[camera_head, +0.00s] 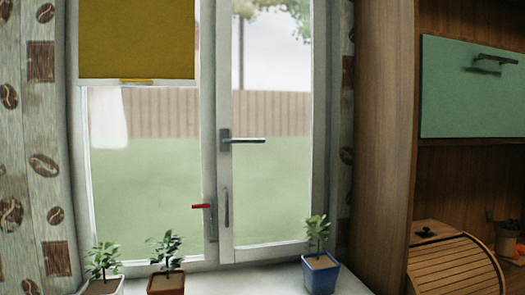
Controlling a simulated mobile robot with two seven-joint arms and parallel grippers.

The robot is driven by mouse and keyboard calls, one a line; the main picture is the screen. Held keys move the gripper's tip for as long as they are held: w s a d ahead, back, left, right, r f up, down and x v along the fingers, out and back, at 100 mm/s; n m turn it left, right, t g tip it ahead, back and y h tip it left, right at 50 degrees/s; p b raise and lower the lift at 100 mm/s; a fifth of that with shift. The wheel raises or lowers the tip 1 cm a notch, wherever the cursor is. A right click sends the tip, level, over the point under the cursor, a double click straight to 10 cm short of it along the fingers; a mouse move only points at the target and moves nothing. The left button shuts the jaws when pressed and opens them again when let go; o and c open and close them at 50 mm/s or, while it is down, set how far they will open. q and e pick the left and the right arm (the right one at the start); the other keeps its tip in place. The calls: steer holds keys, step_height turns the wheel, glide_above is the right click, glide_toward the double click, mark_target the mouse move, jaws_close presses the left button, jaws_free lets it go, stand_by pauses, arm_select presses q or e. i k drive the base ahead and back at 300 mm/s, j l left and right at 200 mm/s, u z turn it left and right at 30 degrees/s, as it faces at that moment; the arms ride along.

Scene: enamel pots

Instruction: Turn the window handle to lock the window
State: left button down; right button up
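The window (222,180) has two white-framed panes side by side. A dark grey window handle (243,140) sits on the right pane's left frame, with its lever level and pointing right. Lower down on the left pane's frame is a smaller red handle (202,206), also level, pointing left. A grey vertical pull (227,207) is on the right pane's frame near it. Both panes look flush with the frame. Neither of my grippers is in view.
Potted plants stand along the windowsill (230,281): a white pot (103,287), a brown pot (166,284) and a blue pot (321,274). A yellow blind (137,40) covers the upper left pane. A wooden cabinet (383,150) with a green door (472,88) and a wooden bread box (455,265) are at right.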

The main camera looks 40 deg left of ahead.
mark_target(229, 141)
steer(key=i+l, duration=0.15)
steer(key=i, duration=0.2)
steer(key=i+l, duration=0.15)
steer(key=i, duration=0.2)
steer(key=u, duration=1.2)
steer(key=i+l, duration=0.05)
